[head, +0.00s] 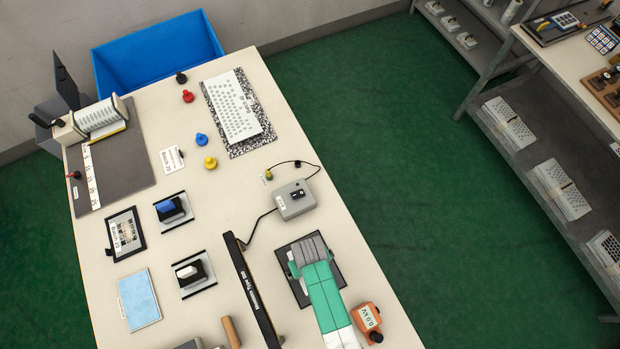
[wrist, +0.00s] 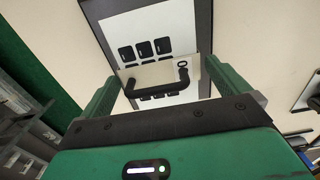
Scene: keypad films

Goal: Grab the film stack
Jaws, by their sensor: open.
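A flat white stack of perforated film sheets (head: 232,108) lies on a black-and-white speckled mat (head: 262,143) at the far side of the table; it looks like the film stack. My gripper (head: 308,249) is well nearer the camera, over a dark-edged plate (head: 338,281) at the table's right side. In the wrist view my gripper (wrist: 162,68) is open, with its green fingers apart. Between and beyond them is a pale panel with black keys (wrist: 145,49) and a black U-shaped handle (wrist: 158,86). I cannot tell whether the fingers touch it.
A grey box (head: 294,199) with a cable, an orange meter (head: 367,322) and a long black bar (head: 250,290) stand near my gripper. Coloured knobs (head: 202,139) stand left of the stack. A blue bin (head: 158,55) is behind the table. More white stacks (head: 563,189) lie on the right shelf.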

